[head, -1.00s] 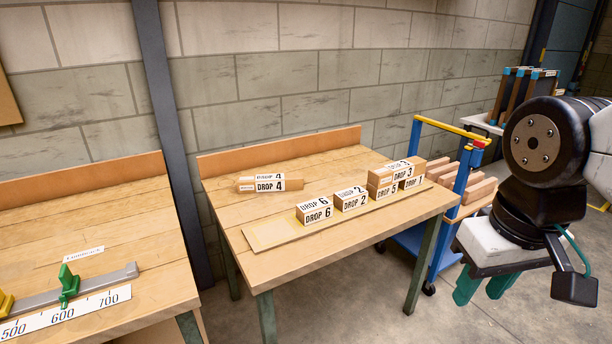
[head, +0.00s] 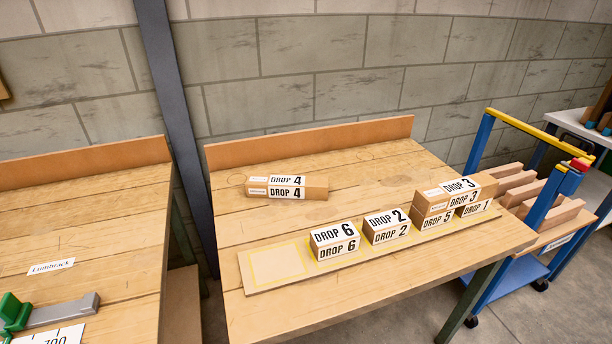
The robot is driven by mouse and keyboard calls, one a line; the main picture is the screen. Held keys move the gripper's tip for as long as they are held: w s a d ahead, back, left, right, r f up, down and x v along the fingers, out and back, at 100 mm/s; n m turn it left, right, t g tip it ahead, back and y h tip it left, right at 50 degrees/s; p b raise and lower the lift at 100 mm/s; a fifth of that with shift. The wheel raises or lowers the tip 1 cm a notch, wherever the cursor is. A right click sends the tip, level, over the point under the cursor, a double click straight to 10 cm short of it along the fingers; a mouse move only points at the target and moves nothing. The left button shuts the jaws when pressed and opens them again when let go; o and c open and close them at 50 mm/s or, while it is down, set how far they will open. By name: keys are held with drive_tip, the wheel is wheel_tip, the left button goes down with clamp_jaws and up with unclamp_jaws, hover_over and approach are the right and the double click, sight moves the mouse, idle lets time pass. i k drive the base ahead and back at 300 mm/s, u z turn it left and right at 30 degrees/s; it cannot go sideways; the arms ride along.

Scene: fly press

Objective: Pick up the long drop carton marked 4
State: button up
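The long carton marked DROP 4 (head: 286,188) lies flat at the back left of the wooden table (head: 224,235), in the head view. It is brown with white labels on its top and front face. It stands apart from the other cartons, with bare wood around it. My gripper is not in view now.
A pale board with yellow outlines (head: 262,277) holds cartons marked DROP 6 (head: 335,242), DROP 2 (head: 387,227), DROP 5 (head: 433,218) and DROP 1 (head: 474,208). DROP 3 (head: 458,190) lies on top of DROP 5. A blue trolley (head: 541,208) stands right; another bench (head: 95,225) stands left.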

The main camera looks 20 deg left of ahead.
sight(258, 185)
drive_tip(key=u, duration=0.55)
drive_tip(key=i, duration=0.95)
drive_tip(key=u, duration=0.8)
